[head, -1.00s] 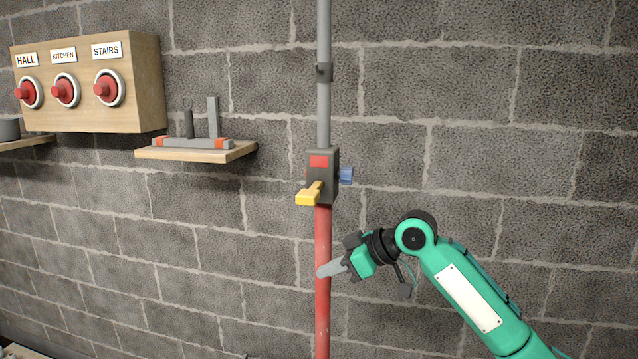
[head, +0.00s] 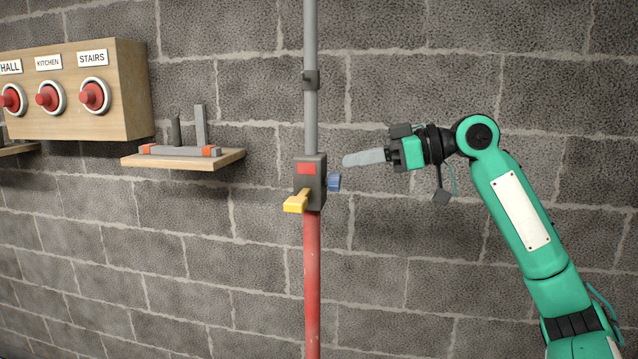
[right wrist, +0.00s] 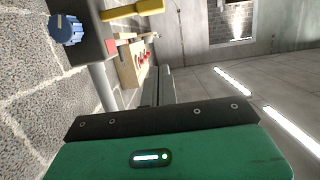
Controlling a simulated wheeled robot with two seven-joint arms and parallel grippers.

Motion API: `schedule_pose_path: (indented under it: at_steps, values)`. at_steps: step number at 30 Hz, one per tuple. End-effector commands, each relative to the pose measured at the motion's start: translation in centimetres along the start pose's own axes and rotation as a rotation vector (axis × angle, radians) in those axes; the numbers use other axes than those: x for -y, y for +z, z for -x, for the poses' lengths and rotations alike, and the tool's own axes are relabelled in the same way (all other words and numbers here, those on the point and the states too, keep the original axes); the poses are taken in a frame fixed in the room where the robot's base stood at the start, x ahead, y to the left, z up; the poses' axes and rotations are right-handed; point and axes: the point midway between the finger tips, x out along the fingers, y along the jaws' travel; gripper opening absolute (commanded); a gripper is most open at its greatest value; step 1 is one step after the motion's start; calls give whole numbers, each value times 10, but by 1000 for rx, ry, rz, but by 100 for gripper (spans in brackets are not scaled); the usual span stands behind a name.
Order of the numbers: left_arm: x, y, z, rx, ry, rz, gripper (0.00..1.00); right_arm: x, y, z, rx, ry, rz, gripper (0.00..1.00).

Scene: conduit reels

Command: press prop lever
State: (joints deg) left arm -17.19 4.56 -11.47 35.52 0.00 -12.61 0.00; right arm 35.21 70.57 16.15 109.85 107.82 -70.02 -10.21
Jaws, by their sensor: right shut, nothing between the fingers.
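The prop is an upright pole with a grey upper tube (head: 311,120) and a red lower tube (head: 312,270). A dark housing (head: 318,195) joins them, with a red patch on its front. A yellow lever (head: 295,203) sticks out from the housing's front, and a blue knob (head: 334,182) sits on its right side. The lever (right wrist: 135,9) and knob (right wrist: 68,29) also show at the top of the right wrist view. My right gripper (head: 348,160) is shut and empty, to the right of the housing and slightly above the knob, apparently apart from both. My left gripper is out of view.
A wooden box (head: 125,110) with red buttons labelled HALL, KITCHEN and STAIRS is on the wall at left. A wooden shelf (head: 190,160) holding grey and orange parts lies between it and the prop. The wall right of the prop is bare.

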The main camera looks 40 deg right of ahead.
Motion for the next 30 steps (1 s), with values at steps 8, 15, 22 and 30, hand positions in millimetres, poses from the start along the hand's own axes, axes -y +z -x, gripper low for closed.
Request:
schedule_pose_path:
  at_steps: [8, 15, 22, 30]
  values:
    - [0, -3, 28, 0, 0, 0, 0, 0, -6, -33, 1, -3, -1, 0]
    - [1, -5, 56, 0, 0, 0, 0, 1, -6, -74, 1, -4, -1, 0]
    - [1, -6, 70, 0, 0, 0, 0, 0, 7, -101, 3, -2, -2, 0]
    - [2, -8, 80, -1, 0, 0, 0, 0, 27, -106, 2, -2, -2, 0]
